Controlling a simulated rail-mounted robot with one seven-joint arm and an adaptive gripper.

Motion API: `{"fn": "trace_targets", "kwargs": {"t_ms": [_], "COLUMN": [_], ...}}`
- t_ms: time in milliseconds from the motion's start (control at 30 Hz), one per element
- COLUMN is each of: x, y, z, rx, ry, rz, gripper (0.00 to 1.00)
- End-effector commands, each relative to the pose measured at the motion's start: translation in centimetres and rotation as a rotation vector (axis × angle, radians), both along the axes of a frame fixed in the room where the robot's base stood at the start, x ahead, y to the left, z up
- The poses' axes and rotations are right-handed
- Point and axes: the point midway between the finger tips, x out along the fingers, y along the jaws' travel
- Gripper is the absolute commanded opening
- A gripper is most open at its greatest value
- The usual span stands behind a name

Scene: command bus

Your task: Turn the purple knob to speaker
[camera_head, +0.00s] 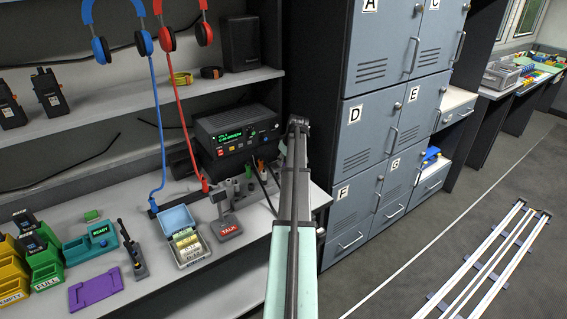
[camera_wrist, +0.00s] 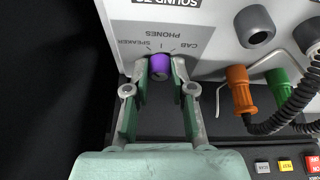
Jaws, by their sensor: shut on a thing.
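The purple knob (camera_wrist: 160,66) is on a light grey panel in the wrist view, at the upper middle. The labels SPEAKER, PHONES and CAB stand upside down beyond it, SPEAKER at the left, with tick marks between them and the knob. My gripper (camera_wrist: 160,72) has its fingers on both sides of the knob and is shut on it. Which label the knob points to cannot be told. In the head view my arm reaches to the shelf's right end, and my gripper (camera_head: 298,125) is at its far tip; the knob is hidden there.
Orange (camera_wrist: 240,88) and green (camera_wrist: 282,88) plugs with coiled black cords are right of my gripper. In the head view a black radio (camera_head: 238,131) stands left of my arm; blue-grey lockers (camera_head: 375,120) stand right.

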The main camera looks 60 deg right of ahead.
Motion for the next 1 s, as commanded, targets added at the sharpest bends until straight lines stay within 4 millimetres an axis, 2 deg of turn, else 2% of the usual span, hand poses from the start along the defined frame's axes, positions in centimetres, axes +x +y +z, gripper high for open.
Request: {"fn": "trace_targets", "kwargs": {"t_ms": [300, 767, 800, 833, 1000], "x": [-0.08, -0.09, -0.09, -0.08, -0.07], "y": [-0.09, -0.04, -0.03, -0.04, -0.05], "z": [-0.08, -0.06, -0.07, -0.07, -0.04], "rx": [0.001, 0.001, 0.001, 0.001, 0.001], "ry": [0.003, 0.002, 0.002, 0.002, 0.002], "rz": [0.095, 0.106, 0.106, 0.106, 0.105], "gripper": [0.0, 0.0, 0.38, 0.49, 0.49]}}
